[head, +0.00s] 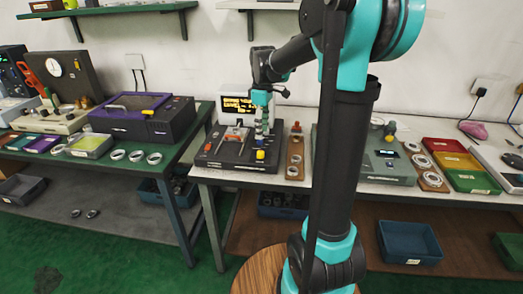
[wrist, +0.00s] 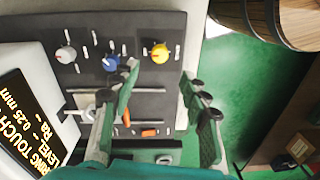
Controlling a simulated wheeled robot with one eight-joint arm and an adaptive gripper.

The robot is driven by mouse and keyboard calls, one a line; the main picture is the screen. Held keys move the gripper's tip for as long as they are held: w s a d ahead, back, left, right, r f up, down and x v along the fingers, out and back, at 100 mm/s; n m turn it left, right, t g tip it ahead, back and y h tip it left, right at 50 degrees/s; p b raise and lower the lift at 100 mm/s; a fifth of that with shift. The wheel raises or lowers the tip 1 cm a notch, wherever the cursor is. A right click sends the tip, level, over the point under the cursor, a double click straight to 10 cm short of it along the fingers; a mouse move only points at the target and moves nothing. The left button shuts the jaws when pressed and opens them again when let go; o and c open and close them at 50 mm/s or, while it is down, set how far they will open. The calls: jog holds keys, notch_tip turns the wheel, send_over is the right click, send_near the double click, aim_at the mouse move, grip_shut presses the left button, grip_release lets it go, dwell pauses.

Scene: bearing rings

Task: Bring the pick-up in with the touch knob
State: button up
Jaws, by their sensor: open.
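The dark measuring unit (head: 215,158) stands on the white bench, below my gripper. In the wrist view its panel (wrist: 100,20) carries a pale grey knob (wrist: 65,54), a blue knob (wrist: 111,62) and a yellow knob (wrist: 159,53); I cannot read which is the touch knob. The yellow knob also shows in the head view (head: 260,155). My gripper (wrist: 163,80) is open and empty, its fingers spread with the yellow knob ahead of the gap. Orange parts (wrist: 149,133) show between the fingers; I cannot tell whether they belong to the pick-up, which is partly hidden.
A lit display (head: 238,104) stands behind the unit. A wooden holder with rings (head: 294,155) is close on its right. A purple-topped machine (head: 145,118) is on the green bench at left. Coloured trays (head: 455,160) lie at right. A wooden barrel (wrist: 250,15) stands near the bench.

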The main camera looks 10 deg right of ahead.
aim_at(262, 152)
notch_tip(262, 152, down, 9)
jog(key=shift+s+a+f, duration=0.1)
jog(key=shift+s+f, duration=0.05)
dwell(0.4)
grip_shut()
